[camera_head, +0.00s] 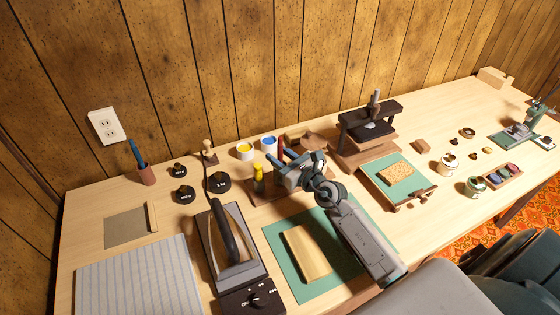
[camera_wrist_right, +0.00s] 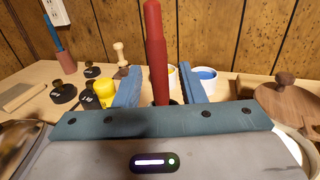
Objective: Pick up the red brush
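The red brush (camera_head: 281,148) stands upright near the wall, its lower part hidden behind my right gripper (camera_head: 289,178). In the right wrist view the red brush (camera_wrist_right: 157,52) rises between the two blue fingers of my right gripper (camera_wrist_right: 160,88). The fingers are open, with a gap on each side of the red handle. The foot of the brush is hidden by the gripper body. My left gripper is not in view.
A yellow-handled tool (camera_head: 258,180) stands just left of my right gripper. White pots of yellow (camera_head: 245,151) and blue (camera_head: 268,145) stand behind. An iron-like tool (camera_head: 232,250) lies to the left, and a press (camera_head: 368,130) stands to the right.

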